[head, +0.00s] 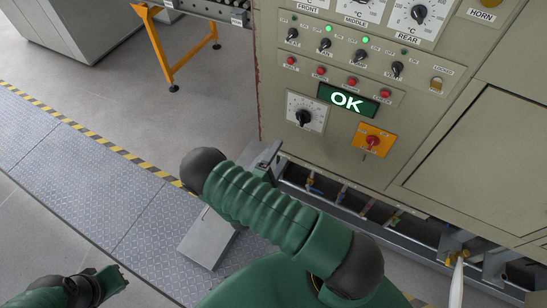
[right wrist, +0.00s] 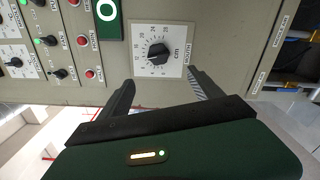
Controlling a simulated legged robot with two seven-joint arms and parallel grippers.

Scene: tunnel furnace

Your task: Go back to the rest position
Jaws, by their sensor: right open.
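In the head view my right arm reaches up and left across the middle. Its right gripper (head: 268,156) shows only partly behind the arm, in front of the lower left edge of the control panel (head: 455,75). In the right wrist view the right gripper (right wrist: 160,77) is open, with two dark fingers apart and nothing between them. The fingers point towards a round black dial (right wrist: 157,51) on a white plate, which also shows in the head view (head: 304,117). I cannot tell any contact with the panel.
A green OK display (head: 346,101) and an orange switch plate with a red knob (head: 373,140) are on the panel. An open pipe bay (head: 345,195) runs below it. A grey metal box (head: 207,238) is under my arm. Patterned floor (head: 110,190) lies clear to the left.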

